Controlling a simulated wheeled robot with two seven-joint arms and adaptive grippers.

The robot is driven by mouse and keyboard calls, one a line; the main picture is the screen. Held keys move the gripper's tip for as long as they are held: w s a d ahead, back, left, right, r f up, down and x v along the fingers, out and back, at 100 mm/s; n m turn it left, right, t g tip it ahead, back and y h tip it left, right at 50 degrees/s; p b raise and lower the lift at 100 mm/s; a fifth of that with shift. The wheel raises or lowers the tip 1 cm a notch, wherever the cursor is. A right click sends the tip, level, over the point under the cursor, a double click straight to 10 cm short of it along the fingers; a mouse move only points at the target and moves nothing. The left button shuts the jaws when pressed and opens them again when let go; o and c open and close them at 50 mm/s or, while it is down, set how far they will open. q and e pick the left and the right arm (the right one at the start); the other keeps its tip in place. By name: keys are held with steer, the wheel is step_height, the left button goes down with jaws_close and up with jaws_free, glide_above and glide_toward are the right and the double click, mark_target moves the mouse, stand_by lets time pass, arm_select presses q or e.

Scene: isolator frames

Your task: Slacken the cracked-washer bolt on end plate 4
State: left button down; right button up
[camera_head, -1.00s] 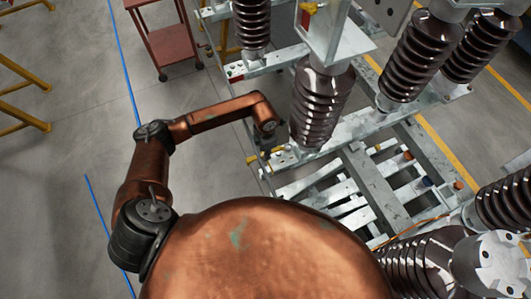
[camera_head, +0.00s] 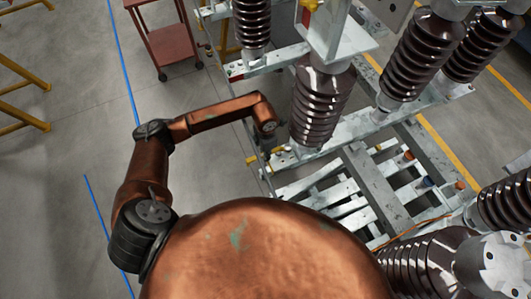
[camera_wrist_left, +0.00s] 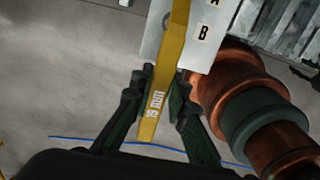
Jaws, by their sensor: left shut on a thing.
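A yellow flat spanner (camera_wrist_left: 165,75) runs upright through the left wrist view, with size lettering on its near end. My left gripper (camera_wrist_left: 162,88) is shut on it, one dark green finger on each side. The spanner's far end leaves the top of the view, so its jaw and any bolt there are hidden. Behind it is a pale plate (camera_wrist_left: 196,55) marked A and B. In the head view my left gripper (camera_head: 266,148) is small and dark beside the foot of a brown insulator (camera_head: 318,105), at the steel frame's near left end. No plate number or cracked washer can be made out.
Steel frame rails (camera_head: 375,190) and several ribbed insulators fill the right side. A copper-coloured banded part (camera_wrist_left: 245,100) lies close right of my gripper in the wrist view. A red trolley (camera_head: 168,45) stands behind at upper left.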

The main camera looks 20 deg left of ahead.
arm_select(q)
steer(key=shift+f+b, duration=0.4)
steer(key=shift+f, duration=0.3)
stand_by(0.3)
steer(key=s+d+n+p, duration=0.1)
steer(key=d+n+p, duration=0.1)
steer(key=n, duration=0.1)
steer(key=s+d+n+p, duration=0.1)
steer(key=d+n, duration=0.1)
steer(key=shift+s+d+r+p, duration=0.1)
steer(key=shift+s+r+p, duration=0.05)
steer(key=shift+s+p, duration=0.2)
steer(key=d+n+p, duration=0.1)
steer(key=n, duration=0.1)
steer(key=d+n+p, duration=0.1)
steer(key=d+n, duration=0.1)
steer(key=shift+s+d, duration=0.2)
steer(key=shift+d, duration=0.1)
steer(key=d+n+p, duration=0.1)
steer(key=d+n, duration=0.1)
steer(key=n, duration=0.1)
steer(key=shift+w+d, duration=0.15)
steer(key=shift+d, duration=0.05)
